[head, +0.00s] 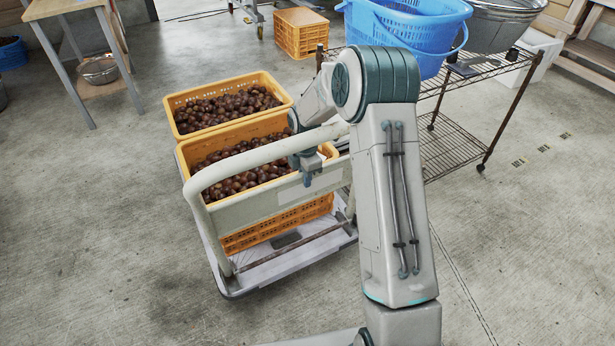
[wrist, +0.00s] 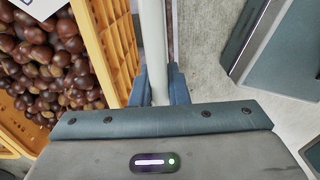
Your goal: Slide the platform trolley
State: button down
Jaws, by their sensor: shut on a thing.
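The platform trolley (head: 285,268) stands on the concrete floor left of my arm, with a pale deck and a curved cream push handle (head: 225,168). It carries two yellow-orange crates, a front one (head: 250,240) and a back one (head: 180,118), both filled with brown chestnuts. My gripper (head: 310,172) is at the right part of the handle. In the wrist view, my gripper's blue-grey fingers (wrist: 160,88) are shut on the pale handle bar (wrist: 152,45), one on each side. My arm hides the trolley's right side in the head view.
A wire rack (head: 455,150) on casters stands close on the right, bearing a blue basket (head: 410,40) and a metal tub (head: 510,22). Another orange crate (head: 300,40) is behind. A table (head: 62,8) is at back left. The floor left and in front is clear.

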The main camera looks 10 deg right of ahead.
jog(key=shift+s+f, duration=0.1)
jog(key=shift+s, duration=0.05)
jog(key=c, duration=1.4)
grip_release()
notch_tip(320, 180, up, 14)
jog(key=p, duration=0.3)
